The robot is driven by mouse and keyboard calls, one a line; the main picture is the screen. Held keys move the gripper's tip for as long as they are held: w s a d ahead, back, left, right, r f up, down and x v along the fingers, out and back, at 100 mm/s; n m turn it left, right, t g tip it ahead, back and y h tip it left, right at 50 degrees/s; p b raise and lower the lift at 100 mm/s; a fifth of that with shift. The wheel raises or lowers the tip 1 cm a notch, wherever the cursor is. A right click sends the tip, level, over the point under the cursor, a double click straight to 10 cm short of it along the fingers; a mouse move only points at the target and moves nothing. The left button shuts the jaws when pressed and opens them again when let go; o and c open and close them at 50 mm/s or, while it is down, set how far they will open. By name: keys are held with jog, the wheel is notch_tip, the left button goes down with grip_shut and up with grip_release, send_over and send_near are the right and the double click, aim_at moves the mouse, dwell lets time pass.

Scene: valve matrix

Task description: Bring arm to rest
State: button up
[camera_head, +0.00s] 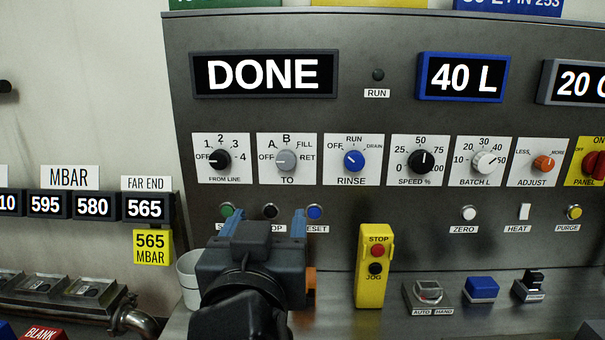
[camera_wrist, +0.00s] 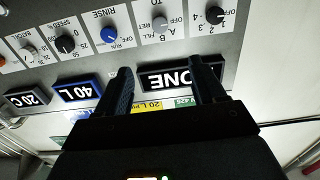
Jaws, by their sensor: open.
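My gripper (camera_head: 266,218) is in the lower left-centre of the head view, in front of the dark control panel (camera_head: 370,120). Its two blue-faced fingers are apart with nothing between them. They overlap the row of buttons, partly hiding the start, stop and reset labels. In the wrist view my gripper (camera_wrist: 163,75) also shows open and empty. The panel appears upside down there, with its display and knobs beyond the fingertips. Whether the fingers touch the panel cannot be told. The display (camera_head: 263,75) reads DONE.
A yellow stop/jog box (camera_head: 373,268) stands right of my gripper. A pale cup (camera_head: 190,278) stands close at its left, partly hidden. Small switches, including a blue one (camera_head: 481,289), sit on the ledge further right. Pressure displays (camera_head: 93,205) and a pipe (camera_head: 140,322) are at the left.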

jog(key=s+d+f+n+g+y, duration=0.1)
jog(key=s+d+f, duration=0.4)
jog(key=d+f, duration=0.15)
jog(key=s+d+f+n+g+y, duration=0.1)
jog(key=s+d+f+n, duration=0.1)
jog(key=s+d+f, duration=0.45)
jog(key=s+d+f+n+y, duration=0.15)
jog(key=d+f, duration=0.25)
jog(key=f, duration=0.5)
jog(key=s+d+m+h, duration=0.1)
jog(key=s+d, duration=0.3)
jog(key=s, duration=0.8)
jog(key=s+d+r+m+g+h, duration=0.1)
jog(key=s+d+m+h, duration=0.1)
jog(key=s, duration=1.1)
jog(key=d+m, duration=0.1)
jog(key=d, duration=0.1)
jog(key=shift+d+r, duration=0.2)
jog(key=shift+d, duration=0.2)
